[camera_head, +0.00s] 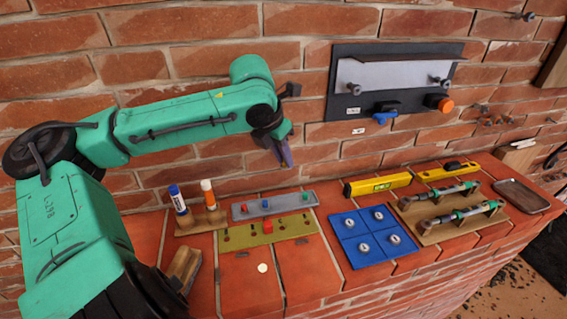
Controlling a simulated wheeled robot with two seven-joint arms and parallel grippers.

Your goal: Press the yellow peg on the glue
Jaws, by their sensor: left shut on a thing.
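My left gripper (286,156) is in front of the brick wall, above the back of the ledge and left of the dark wall panel. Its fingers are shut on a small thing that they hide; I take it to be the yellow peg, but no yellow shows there. I cannot make out the glue on the wall. My right gripper is out of view.
An olive board (236,238) with a red block lies before the rail. A blue board (365,251) with round fittings, yellow levels (377,184) and a wooden tool board lie to the right. The wall panel (342,107) carries a grey shelf, blue handle and orange knob.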

